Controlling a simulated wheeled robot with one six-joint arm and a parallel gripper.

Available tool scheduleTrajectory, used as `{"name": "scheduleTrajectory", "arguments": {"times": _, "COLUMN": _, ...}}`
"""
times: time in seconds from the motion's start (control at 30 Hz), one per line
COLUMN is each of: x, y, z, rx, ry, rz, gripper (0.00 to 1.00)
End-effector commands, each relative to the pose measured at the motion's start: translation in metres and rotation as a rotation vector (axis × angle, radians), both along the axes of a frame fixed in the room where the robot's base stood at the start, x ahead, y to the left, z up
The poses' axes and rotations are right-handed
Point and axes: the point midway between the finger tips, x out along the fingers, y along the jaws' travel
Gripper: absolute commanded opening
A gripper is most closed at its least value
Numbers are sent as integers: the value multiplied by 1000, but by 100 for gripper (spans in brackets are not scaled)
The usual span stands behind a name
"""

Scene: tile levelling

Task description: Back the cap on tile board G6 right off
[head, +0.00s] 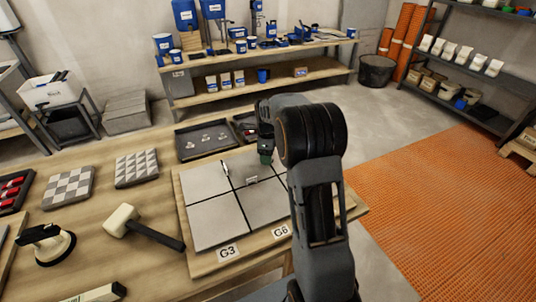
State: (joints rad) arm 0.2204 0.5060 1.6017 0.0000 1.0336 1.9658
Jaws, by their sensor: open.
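The wooden tile board (192,265) on the bench carries large grey tiles with dark joints. A G6 label (281,231) is on its front edge, right of a G3 label (228,252). A small pale piece (251,181) sits near a joint on the right-hand tiles; I cannot tell whether it is the cap. A thin white piece (226,169) stands at the back joint. My gripper (265,160) is open above the back right tiles, just behind the small pale piece. Its fingers are small and dark in this view. My arm hides the right side of the board.
A white-headed mallet (122,220) and a suction lifter (50,243) lie left of the board. A dark tray (207,139) with small parts lies behind it. Patterned tile samples (69,187) are at the left. Orange matting (440,215) covers the floor at right.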

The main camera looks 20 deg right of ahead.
Motion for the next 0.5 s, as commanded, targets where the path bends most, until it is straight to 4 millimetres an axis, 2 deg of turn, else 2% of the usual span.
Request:
{"name": "scheduleTrajectory", "arguments": {"times": 0.3, "x": 0, "y": 0, "z": -2, "rx": 0, "ry": 0, "rz": 0, "gripper": 58}}
{"name": "scheduleTrajectory", "arguments": {"times": 0.5, "x": 0, "y": 0, "z": -1, "rx": 0, "ry": 0, "rz": 1, "gripper": 39}}
